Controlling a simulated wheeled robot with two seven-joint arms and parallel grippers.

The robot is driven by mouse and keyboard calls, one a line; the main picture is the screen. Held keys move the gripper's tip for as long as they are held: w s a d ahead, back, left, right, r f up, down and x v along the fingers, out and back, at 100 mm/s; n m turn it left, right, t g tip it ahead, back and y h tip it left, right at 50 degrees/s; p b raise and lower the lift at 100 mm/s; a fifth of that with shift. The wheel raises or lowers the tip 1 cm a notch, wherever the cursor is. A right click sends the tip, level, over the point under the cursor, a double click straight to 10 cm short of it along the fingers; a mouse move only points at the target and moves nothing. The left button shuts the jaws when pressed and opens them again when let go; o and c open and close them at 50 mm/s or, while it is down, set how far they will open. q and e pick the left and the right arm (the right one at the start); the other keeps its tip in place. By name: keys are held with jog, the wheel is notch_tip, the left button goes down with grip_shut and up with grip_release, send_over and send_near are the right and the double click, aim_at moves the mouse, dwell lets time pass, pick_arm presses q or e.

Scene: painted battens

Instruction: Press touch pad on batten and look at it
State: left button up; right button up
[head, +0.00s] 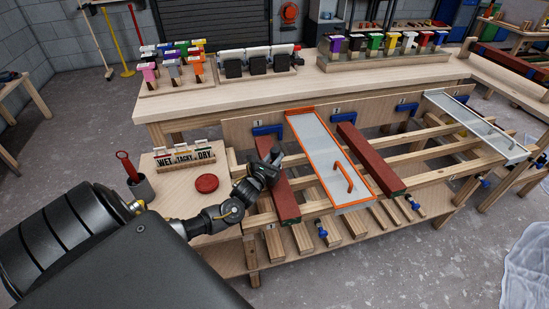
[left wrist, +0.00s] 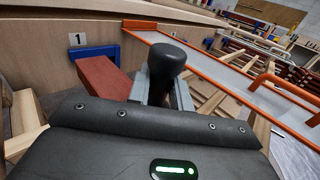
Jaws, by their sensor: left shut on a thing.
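My left gripper (head: 272,168) is over the upper part of a dark red batten (head: 287,205). It is shut on a touch pad with a black rounded knob (left wrist: 168,62), which stands between the grey fingers in the left wrist view. The pad's underside is hidden, so I cannot tell whether it touches the batten. The same batten (left wrist: 104,80) shows just left of the fingers, by a blue bracket and a label "1". A second dark red batten (head: 368,160) lies further right. My right gripper is not in view.
A pale panel with an orange frame and handle (head: 325,155) lies between the battens. On the side table at left are a WET/TACKY/DRY block (head: 185,158), a red disc (head: 207,183) and a grey cup (head: 140,188). Colored-topped blocks (head: 390,42) stand on the bench behind.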

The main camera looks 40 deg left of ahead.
aim_at(275, 149)
pick_arm(q)
jog(key=shift+f+b, duration=0.35)
jog(key=shift+f, duration=0.3)
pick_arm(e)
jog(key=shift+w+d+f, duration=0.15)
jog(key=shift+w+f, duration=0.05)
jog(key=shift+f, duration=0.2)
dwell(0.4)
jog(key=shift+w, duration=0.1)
